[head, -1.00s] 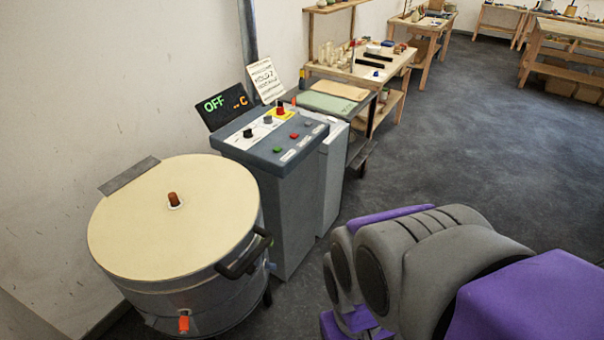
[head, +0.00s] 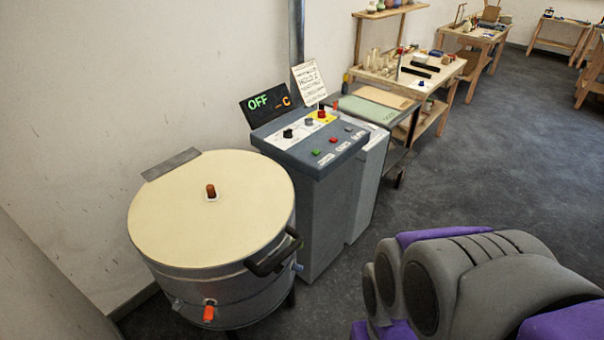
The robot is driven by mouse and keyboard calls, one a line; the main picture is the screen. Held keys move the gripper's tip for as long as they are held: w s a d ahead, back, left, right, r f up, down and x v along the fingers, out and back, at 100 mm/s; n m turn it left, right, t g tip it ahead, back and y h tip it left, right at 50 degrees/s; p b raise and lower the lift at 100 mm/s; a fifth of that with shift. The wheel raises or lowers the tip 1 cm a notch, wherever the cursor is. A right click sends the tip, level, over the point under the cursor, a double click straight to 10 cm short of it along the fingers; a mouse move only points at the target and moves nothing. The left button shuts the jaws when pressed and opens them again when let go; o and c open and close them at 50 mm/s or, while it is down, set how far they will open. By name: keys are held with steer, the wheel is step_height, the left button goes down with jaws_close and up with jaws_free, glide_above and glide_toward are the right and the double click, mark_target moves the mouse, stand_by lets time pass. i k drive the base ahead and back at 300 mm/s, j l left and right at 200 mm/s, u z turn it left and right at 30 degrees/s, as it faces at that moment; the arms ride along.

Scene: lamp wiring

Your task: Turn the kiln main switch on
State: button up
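The kiln control cabinet (head: 322,215) is a grey box with a sloped top panel, standing right of the kiln. A red knob on a yellow plate (head: 321,112) sits at the panel's back right; it looks like the main switch, but its setting is too small to read. The display (head: 266,103) behind the panel reads OFF in green with an orange C. The round kiln (head: 211,215) has a cream lid and a black handle. My arm's grey and purple links fill the lower right; my gripper is not in view.
A low cart (head: 368,112) and a wooden bench (head: 440,75) stand farther back along the wall. The dark floor at right is open.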

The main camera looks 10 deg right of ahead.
mark_target(322, 113)
steer(key=i+l, duration=0.2)
steer(key=i, duration=0.2)
steer(key=i+l+u, duration=0.1)
steer(key=i, duration=0.25)
steer(key=i+l, duration=0.25)
steer(key=i, duration=0.15)
